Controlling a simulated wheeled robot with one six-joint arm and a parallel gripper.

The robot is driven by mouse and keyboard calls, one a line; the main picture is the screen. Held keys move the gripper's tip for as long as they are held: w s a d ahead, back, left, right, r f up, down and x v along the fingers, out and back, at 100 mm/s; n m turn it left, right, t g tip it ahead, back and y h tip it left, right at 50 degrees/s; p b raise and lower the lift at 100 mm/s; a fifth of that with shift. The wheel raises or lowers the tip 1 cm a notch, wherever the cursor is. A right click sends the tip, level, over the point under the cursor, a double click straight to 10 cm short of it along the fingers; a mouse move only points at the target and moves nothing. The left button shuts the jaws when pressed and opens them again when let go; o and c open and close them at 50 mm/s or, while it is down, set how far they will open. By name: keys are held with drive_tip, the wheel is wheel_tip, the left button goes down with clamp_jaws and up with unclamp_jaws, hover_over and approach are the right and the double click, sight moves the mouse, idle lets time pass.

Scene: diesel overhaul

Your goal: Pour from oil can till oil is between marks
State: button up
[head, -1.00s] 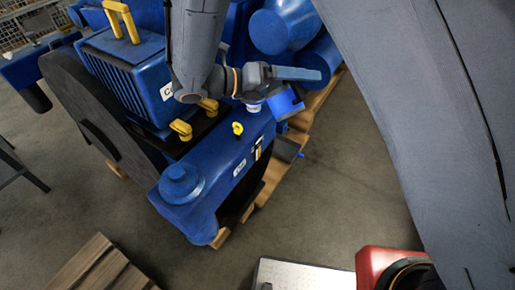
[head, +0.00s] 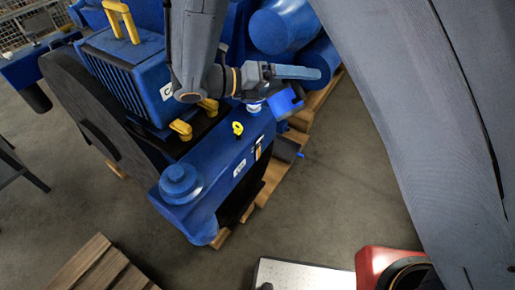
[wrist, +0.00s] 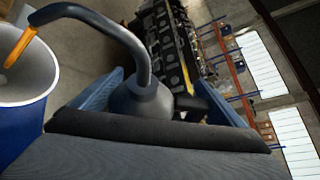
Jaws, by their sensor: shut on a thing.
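The oil can (wrist: 142,103) is dark grey with a rounded body and a curved spout, seen in the wrist view. My gripper (wrist: 160,95) is shut on it, with a blue finger on each side. The spout reaches over a blue filler cup (wrist: 22,135) with a pale inside. An orange streak of oil (wrist: 19,46) runs from the spout tip into the cup. In the head view my gripper (head: 292,86) is above the blue engine housing (head: 215,165), beside the filler neck (head: 254,108). A small gauge (head: 258,149) shows orange; its marks are too small to read.
A yellow ring handle (head: 238,128) stands on the housing top, with a round blue cap (head: 180,182) near its front. Wooden pallet timber (head: 263,196) lies below. A red thing (head: 372,262) and a pale tabletop (head: 305,276) are at the bottom right. The floor between is clear.

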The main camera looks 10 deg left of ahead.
drive_tip(key=shift+w+a+r+n+h, duration=0.2)
drive_tip(key=shift+n+h, duration=0.1)
drive_tip(key=shift+n, duration=0.25)
drive_tip(key=shift+w+a+r+n+h, duration=0.2)
drive_tip(key=shift+n+h, duration=0.1)
drive_tip(key=shift+n, duration=0.25)
idle(6.8)
